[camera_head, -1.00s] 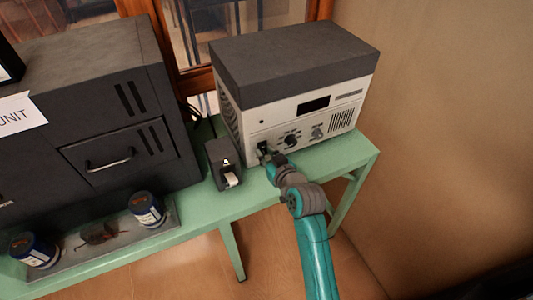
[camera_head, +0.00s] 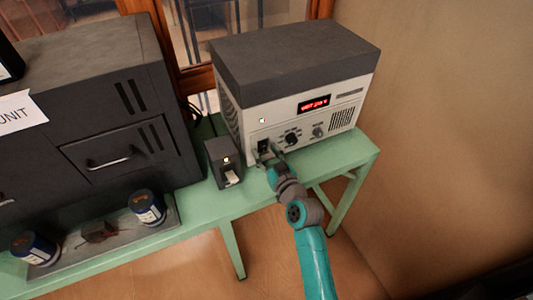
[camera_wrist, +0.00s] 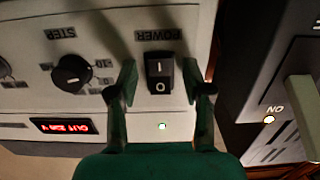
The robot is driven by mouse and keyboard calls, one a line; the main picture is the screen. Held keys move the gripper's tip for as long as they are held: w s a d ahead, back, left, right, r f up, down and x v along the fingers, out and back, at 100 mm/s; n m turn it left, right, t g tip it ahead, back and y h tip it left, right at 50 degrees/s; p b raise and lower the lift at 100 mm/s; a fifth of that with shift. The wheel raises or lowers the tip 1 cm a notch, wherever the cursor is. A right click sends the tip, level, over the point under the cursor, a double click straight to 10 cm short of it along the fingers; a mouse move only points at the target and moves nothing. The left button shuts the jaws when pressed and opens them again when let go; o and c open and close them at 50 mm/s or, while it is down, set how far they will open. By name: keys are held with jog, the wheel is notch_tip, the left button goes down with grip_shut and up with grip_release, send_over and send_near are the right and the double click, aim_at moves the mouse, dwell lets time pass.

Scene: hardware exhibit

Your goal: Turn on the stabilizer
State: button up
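The stabilizer (camera_head: 290,120) is a pale box with a dark top on the green table. Its red display (camera_head: 314,104) is lit, and it also shows lit in the wrist view (camera_wrist: 63,126). A small indicator light (camera_wrist: 163,126) glows near the black power rocker switch (camera_wrist: 159,72), which is marked I and O. My gripper (camera_wrist: 161,85) is open, with its fingers on either side of the switch and nothing between them but the switch area. In the head view my gripper (camera_head: 266,158) is at the panel's lower left; I cannot tell whether it touches.
A small dark box (camera_head: 224,162) with a pale lever and lit ON lamp (camera_wrist: 269,119) stands left of the stabilizer. A large dark cabinet (camera_head: 100,100), two blue cans and a tray are further left. The table's right end is clear.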

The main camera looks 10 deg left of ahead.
jog(key=shift+s, duration=0.1)
jog(key=f+v, duration=0.1)
jog(key=v, duration=1)
jog(key=shift+s+d+r, duration=0.3)
jog(key=shift+s+r, duration=0.05)
jog(key=shift+r, duration=0.15)
